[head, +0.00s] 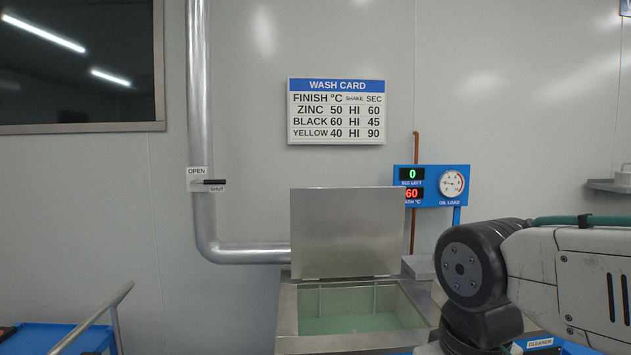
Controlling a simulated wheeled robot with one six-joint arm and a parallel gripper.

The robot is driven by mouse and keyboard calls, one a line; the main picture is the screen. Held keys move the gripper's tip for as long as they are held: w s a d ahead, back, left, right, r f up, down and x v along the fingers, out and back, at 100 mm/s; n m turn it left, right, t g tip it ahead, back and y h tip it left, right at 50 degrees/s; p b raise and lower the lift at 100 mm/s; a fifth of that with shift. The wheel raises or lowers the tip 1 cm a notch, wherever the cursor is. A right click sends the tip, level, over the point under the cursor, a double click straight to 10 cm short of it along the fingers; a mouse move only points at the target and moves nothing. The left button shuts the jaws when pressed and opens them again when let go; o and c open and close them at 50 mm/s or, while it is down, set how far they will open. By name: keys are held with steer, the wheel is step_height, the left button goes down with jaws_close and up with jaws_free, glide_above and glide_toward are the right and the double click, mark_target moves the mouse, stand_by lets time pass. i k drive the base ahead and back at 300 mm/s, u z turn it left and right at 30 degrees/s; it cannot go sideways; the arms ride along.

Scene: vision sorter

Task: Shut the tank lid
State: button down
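The tank (287,312) stands at the lower middle of the head view. It is a metal box with pale green liquid (350,323) inside. Its lid (347,232) is a flat metal plate standing upright at the back edge, so the tank's mouth is open. My arm comes in from the right, with a dark joint near the tank's right side. My gripper is not in view.
A blue panel (431,172) with a 0 display, a 60 display and a dial stands behind the lid's right. A large pipe with a lever (208,182) is at left. A wash card (336,111) hangs above. A blue cart (55,338) with a metal handle is lower left.

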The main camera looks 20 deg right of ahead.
mark_target(337, 231)
steer(key=z, duration=0.15)
steer(key=i, duration=1.15)
steer(key=z, duration=0.35)
